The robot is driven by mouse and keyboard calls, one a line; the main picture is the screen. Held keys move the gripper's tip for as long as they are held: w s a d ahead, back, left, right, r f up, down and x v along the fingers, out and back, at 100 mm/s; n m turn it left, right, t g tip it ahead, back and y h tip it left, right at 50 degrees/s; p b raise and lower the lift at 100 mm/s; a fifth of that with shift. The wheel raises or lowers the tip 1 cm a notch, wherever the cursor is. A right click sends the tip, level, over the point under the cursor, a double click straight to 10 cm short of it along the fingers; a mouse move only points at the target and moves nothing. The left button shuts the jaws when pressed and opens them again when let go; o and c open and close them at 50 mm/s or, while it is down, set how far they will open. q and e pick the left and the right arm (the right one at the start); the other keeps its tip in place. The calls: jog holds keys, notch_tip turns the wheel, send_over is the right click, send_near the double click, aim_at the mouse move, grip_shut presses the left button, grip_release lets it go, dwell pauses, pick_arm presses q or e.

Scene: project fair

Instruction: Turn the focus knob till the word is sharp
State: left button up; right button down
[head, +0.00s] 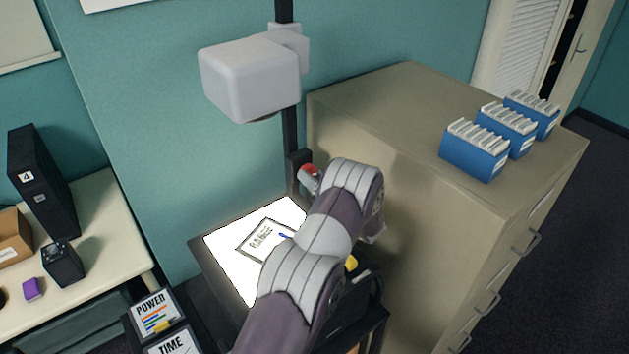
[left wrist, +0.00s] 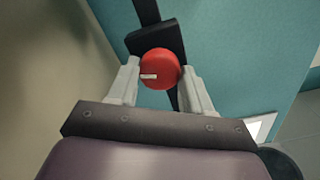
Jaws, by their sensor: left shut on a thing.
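An overhead projector has a grey head (head: 245,80) on a dark post, above a brightly lit stage (head: 228,243). A framed sheet with printed letters (head: 262,240) lies on the stage, partly behind my left arm. In the left wrist view the knob (left wrist: 160,66) is round with a white mark pointing left. My left gripper (left wrist: 161,78) has one finger on each side of the knob and is shut on it. The projected word is not in view.
A beige filing cabinet (head: 400,130) with blue file boxes (head: 474,158) stands close on the right. A table (head: 100,215) with a black tower (head: 40,180) is at left. POWER and TIME cards (head: 157,312) stand at the lower left.

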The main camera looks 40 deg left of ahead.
pick_arm(q)
jog(key=o, duration=1)
jog(key=shift+a, duration=0.1)
jog(key=shift+o, duration=0.2)
jog(key=shift+a, duration=0.1)
jog(key=shift+r+b, duration=0.45)
jog(key=shift+b, duration=0.05)
jog(key=r+b, duration=0.2)
jog(key=r, duration=0.1)
jog(key=shift+w+d, duration=0.15)
jog(key=shift+d, duration=0.15)
jog(key=w+d+r+b, duration=0.1)
jog(key=d+r+b, duration=0.2)
jog(key=d+r, duration=0.4)
jog(key=d, duration=0.4)
jog(key=shift+w+b, duration=0.25)
jog(key=shift+b, duration=0.15)
